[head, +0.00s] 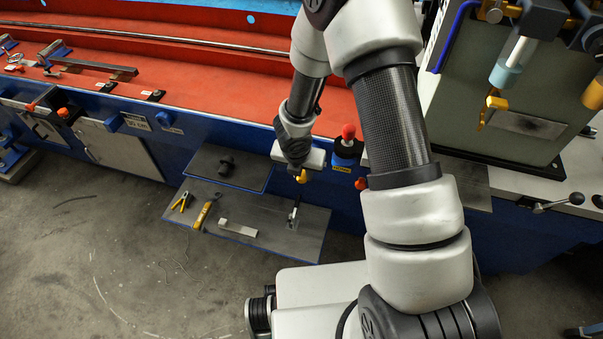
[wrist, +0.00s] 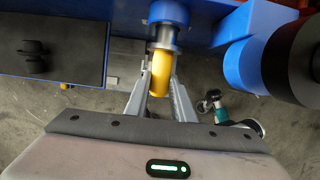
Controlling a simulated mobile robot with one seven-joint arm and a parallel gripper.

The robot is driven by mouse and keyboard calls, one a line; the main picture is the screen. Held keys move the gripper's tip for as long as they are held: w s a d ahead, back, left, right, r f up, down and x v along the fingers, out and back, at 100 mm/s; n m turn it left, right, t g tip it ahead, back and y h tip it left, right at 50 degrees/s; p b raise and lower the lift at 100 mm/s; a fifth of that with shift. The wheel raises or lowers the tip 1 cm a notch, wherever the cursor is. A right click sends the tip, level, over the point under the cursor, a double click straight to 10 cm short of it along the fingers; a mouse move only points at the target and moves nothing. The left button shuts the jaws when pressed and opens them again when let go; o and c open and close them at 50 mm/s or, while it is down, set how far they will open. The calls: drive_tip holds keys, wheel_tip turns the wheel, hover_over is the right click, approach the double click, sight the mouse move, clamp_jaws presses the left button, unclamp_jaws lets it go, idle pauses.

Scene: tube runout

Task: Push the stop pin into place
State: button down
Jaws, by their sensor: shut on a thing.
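The stop pin's yellow grip (wrist: 162,72) stands between my gripper's (wrist: 161,80) two fingers in the wrist view, and they are shut on it. Its far end meets a silver metal collar (wrist: 162,37) under a blue bracket (wrist: 165,10). How deep the pin sits inside the collar is hidden. In the head view the yellow grip (head: 302,177) shows just below my gripper's pale body, beside the blue machine front. The fingers are mostly hidden there.
A large blue and black round part (wrist: 290,58) lies close right of the pin. A dark shelf (wrist: 50,45) with a black knob is at left. A lower shelf (head: 262,215) holds pliers, a yellow tool and a metal block. A red-topped knob (head: 348,132) stands right of my gripper.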

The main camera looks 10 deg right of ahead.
drive_tip(key=shift+w+d+r+p, duration=0.1)
drive_tip(key=shift+w+d+p, duration=0.15)
drive_tip(key=shift+w+p, duration=0.4)
drive_tip(key=shift+w+d+p, duration=0.25)
drive_tip(key=shift+w+p, duration=0.25)
drive_tip(key=shift+w, duration=0.1)
drive_tip(key=c, duration=1.4)
unclamp_jaws()
drive_tip(key=shift+c, duration=0.2)
drive_tip(key=shift+s, duration=0.1)
drive_tip(key=p+v, duration=0.6)
drive_tip(key=v, duration=1.1)
drive_tip(key=shift+p, duration=0.4)
drive_tip(key=shift+r, duration=0.15)
